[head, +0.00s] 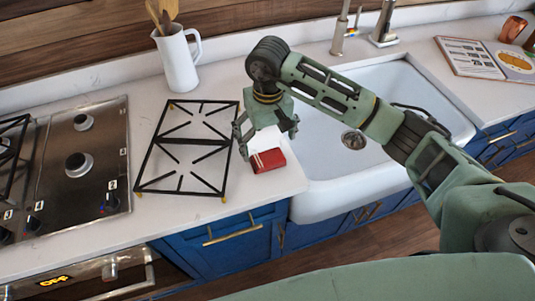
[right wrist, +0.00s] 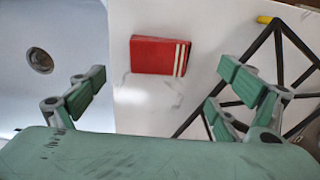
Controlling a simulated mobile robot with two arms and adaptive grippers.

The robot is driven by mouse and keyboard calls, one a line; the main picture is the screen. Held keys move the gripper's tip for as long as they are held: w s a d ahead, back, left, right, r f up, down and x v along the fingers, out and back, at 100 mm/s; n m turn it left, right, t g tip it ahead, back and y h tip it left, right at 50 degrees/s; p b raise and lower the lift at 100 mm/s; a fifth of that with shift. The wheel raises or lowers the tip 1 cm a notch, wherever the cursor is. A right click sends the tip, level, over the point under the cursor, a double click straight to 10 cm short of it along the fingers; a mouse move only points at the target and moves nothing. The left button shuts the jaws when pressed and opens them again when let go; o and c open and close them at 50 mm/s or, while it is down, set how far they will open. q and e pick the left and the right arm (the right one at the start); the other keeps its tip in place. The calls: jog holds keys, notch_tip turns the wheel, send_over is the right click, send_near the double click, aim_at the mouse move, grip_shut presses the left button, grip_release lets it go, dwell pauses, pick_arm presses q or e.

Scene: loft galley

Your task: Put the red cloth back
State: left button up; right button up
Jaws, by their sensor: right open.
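The red cloth (head: 268,160) is folded, with pale stripes near one end. It lies on the white counter between the black grate and the sink. It also shows in the right wrist view (right wrist: 158,55), ahead of the fingers. My right gripper (head: 266,143) is above the cloth. Its two fingers (right wrist: 172,90) are spread wide, with nothing between them. In the right wrist view the cloth lies beyond the fingertips and looks untouched. My left gripper is not in view.
A black grate (head: 187,145) lies on the counter beside the cloth. The white sink (head: 345,180) is on the other side. A steel hob (head: 75,165) is at the left. A white jug (head: 178,62) with wooden utensils and an open book (head: 470,58) stand farther back.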

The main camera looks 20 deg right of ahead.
aim_at(267, 157)
notch_tip(267, 157, up, 6)
jog(key=b, duration=0.1)
jog(key=shift+r+b, duration=0.2)
jog(key=shift+b, duration=0.2)
